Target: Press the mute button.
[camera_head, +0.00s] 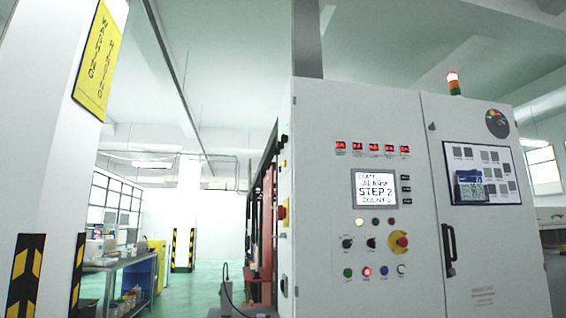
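A white control cabinet (330,120) fills the right half of the head view. Its screen (375,189) reads "STATE ALARM STEP 2 COUNT 0". Lower down are two black knobs (347,243) and a red emergency stop on a yellow disc (399,242). The bottom row has a green button (348,272), a bright red one (367,272), a blue one (384,272) and a white one (401,270). Labels are too small to read, so I cannot tell which is mute. My gripper is not in view.
Several red displays (374,148) sit above the screen. A signal tower (453,83) on top glows red. The right door has a black handle (448,249). At left are a pillar with a yellow warning sign (98,62) and a workbench (122,262). Green floor shows between.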

